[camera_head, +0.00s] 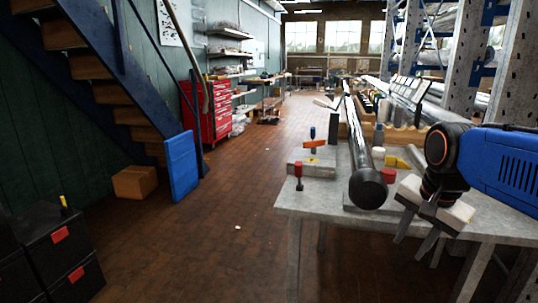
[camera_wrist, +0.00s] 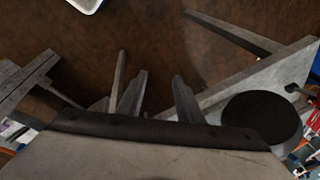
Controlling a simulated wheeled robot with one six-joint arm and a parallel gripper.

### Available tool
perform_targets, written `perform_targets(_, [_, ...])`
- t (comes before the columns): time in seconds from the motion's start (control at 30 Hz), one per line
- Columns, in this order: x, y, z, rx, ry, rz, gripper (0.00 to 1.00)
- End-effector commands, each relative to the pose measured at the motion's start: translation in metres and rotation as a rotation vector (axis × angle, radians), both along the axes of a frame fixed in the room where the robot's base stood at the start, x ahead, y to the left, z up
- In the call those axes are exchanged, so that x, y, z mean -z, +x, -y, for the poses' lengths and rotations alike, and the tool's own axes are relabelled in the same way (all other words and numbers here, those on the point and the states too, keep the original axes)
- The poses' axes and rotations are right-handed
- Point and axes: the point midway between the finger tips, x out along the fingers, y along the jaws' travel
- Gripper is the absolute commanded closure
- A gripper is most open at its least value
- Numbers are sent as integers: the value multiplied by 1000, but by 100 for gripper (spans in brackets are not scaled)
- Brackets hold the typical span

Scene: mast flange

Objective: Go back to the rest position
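My gripper (camera_head: 413,244) hangs at the right of the head view, in front of the grey workbench's near edge, with its fingers pointing down. Its two grey fingers stand apart, and nothing shows between them. In the wrist view my gripper (camera_wrist: 160,88) also has a clear gap between the fingers, with the brown floor behind. A long dark mast (camera_head: 356,140) lies along the workbench (camera_head: 310,203), its round black end (camera_head: 368,190) towards me and left of my gripper. A round black disc (camera_wrist: 262,120) at the right of the wrist view looks like that end.
Clamp blocks with an orange lever (camera_head: 315,144) and red knobs sit on the workbench's left side. Steel racking (camera_head: 468,60) stands at the right. Black drawer boxes (camera_head: 60,250), a blue panel (camera_head: 182,166) and a cardboard box (camera_head: 134,182) stand left. The brick floor between is largely clear.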

Motion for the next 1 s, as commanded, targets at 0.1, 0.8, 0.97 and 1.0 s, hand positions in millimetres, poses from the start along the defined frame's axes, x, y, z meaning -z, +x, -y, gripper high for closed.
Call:
perform_targets(0.1, [22,-31,-10,-228,-63,30,67])
perform_targets(0.8, [97,-104,-28,-901,-294,112,67])
perform_targets(0.97, [97,-104,-28,-899,-293,112,67])
perform_targets(1.0, [97,-104,-28,-899,-293,112,67])
